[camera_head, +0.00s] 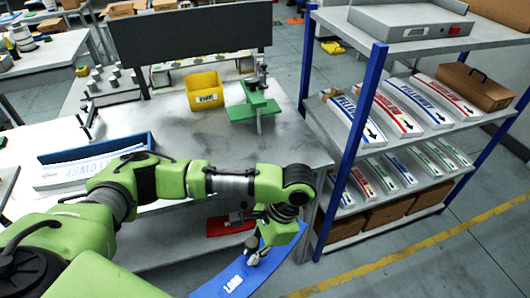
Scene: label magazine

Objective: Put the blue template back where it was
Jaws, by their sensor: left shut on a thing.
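The blue template (212,292), a curved blue strip with white lettering, shows at the bottom middle, beside the front edge of the grey table. My left arm reaches across from the left and bends down at the table's front right corner. My left gripper (254,255) is shut on the blue template near its middle. The gripper and wrist hide part of the template, and its lower left end meets the picture's bottom edge. A red piece (226,224) lies below table-top height, just behind the template, partly hidden by my arm. My right gripper is not in view.
The grey table (200,130) bears a yellow bin (204,91), a green fixture (253,104) and a blue tray (97,148) with white sheets. A blue-posted shelf rack (360,100) on the right holds curved labels and cardboard boxes. Floor with a yellow line (400,258) lies clear in front.

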